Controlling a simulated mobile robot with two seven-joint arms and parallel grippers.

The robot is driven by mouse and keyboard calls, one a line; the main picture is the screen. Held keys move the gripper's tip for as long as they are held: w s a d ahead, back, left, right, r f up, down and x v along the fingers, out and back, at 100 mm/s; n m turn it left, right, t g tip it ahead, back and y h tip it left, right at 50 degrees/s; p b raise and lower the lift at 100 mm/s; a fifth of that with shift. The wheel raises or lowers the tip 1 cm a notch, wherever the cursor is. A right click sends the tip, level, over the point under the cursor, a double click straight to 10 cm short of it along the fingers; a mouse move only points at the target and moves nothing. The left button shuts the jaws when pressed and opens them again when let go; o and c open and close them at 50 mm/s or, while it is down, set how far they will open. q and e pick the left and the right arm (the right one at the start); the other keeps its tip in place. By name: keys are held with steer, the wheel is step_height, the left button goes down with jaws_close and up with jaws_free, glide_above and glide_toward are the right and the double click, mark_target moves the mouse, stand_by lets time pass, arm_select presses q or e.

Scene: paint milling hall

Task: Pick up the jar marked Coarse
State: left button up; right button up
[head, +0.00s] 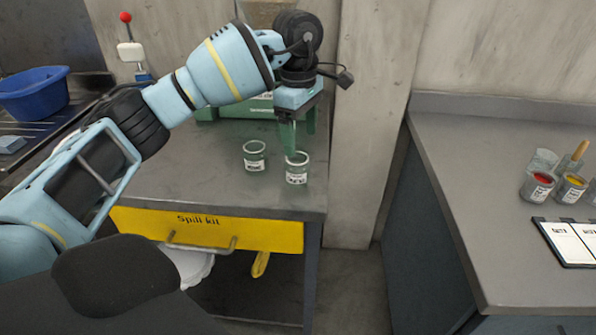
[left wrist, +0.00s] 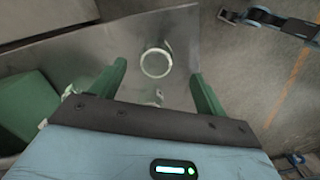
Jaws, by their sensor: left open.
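Two small clear glass jars with white labels stand on the grey bench in the head view. The left jar (head: 254,155) stands clear of the gripper. The right jar (head: 297,168) is nearer the bench's front right corner. The label words are too small to read, so I cannot tell which is Coarse. My left gripper (head: 291,150) points down, green fingers open, just over the right jar. In the left wrist view a round jar rim (left wrist: 155,62) lies between the open fingers, with nothing gripped. What seems to be my right arm shows small at that view's top right.
A green-based machine (head: 262,105) stands behind the jars, and a concrete pillar (head: 368,120) rises to the right. A blue basin (head: 35,92) is far left. A yellow Spill kit drawer (head: 205,230) is below. The right counter holds paint pots (head: 538,187) and a chart (head: 572,243).

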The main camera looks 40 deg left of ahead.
mark_target(297, 155)
arm_select(q)
steer(key=shift+y, duration=0.3)
steer(key=shift+a+f, duration=0.15)
steer(key=shift+f, duration=0.95)
steer(key=shift+a+f, duration=0.2)
steer(key=shift+f, duration=0.85)
steer(key=shift+a+f, duration=0.15)
steer(key=shift+f, duration=0.95)
steer(key=c, duration=1)
steer(key=shift+c, duration=0.2)
steer(key=shift+r, duration=0.1)
